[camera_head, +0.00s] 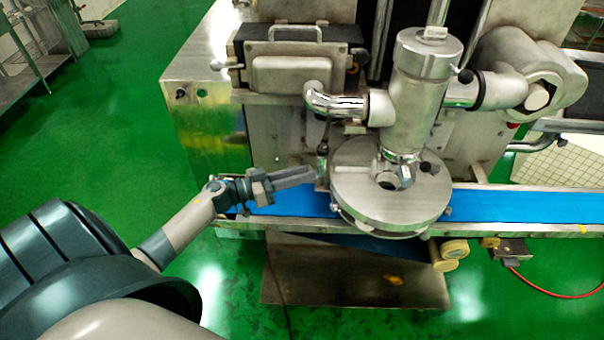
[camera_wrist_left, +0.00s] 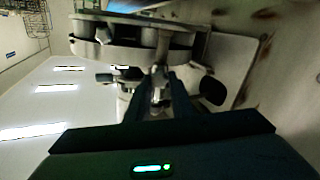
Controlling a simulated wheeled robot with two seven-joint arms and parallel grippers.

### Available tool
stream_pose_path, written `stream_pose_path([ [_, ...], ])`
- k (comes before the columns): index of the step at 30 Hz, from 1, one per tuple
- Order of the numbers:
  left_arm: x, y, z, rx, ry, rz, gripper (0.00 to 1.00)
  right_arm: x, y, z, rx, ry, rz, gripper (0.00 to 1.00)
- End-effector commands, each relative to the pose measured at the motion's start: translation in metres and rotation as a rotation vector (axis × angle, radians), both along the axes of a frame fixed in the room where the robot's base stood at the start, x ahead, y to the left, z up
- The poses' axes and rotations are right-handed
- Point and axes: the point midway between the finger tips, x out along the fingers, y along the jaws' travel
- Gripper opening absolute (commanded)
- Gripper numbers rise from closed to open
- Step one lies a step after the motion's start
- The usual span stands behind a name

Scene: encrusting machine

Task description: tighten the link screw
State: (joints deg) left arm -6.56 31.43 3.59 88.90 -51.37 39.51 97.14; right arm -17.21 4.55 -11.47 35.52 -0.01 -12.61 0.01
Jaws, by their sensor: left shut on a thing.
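The encrusting machine's round steel disc (camera_head: 375,190) sits under the upright cylinder (camera_head: 424,75), above the blue conveyor belt (camera_head: 500,212). The link screw (camera_head: 322,152) looks like a thin upright metal rod at the left edge of the disc. My left gripper (camera_head: 313,174) reaches in from the left, its fingers nearly level and shut on the link screw at its lower part. In the left wrist view the fingers (camera_wrist_left: 158,85) point up at the screw (camera_wrist_left: 162,48), beside the disc's rim. The exact contact is dark and partly hidden. My right gripper is not in view.
A curved chrome pipe (camera_head: 337,103) hangs just above the screw. The conveyor's metal rail (camera_head: 510,229) runs along the front. A red hose (camera_head: 545,291) lies on the green floor at right. The floor at left is mostly open.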

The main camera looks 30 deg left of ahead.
Motion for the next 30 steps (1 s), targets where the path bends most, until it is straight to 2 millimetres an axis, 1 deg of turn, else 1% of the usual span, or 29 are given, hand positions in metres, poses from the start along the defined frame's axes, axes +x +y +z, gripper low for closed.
stream_pose_path([
  [11,0.000,0.000,0.000,0.172,-0.121,0.001,0.00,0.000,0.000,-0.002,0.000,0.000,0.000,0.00],
  [20,-0.001,0.000,-0.001,0.394,-0.280,0.000,0.00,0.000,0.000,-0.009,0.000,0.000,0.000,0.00],
  [30,-0.001,-0.001,-0.002,0.656,-0.468,0.000,0.00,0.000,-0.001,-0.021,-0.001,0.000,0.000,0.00],
])
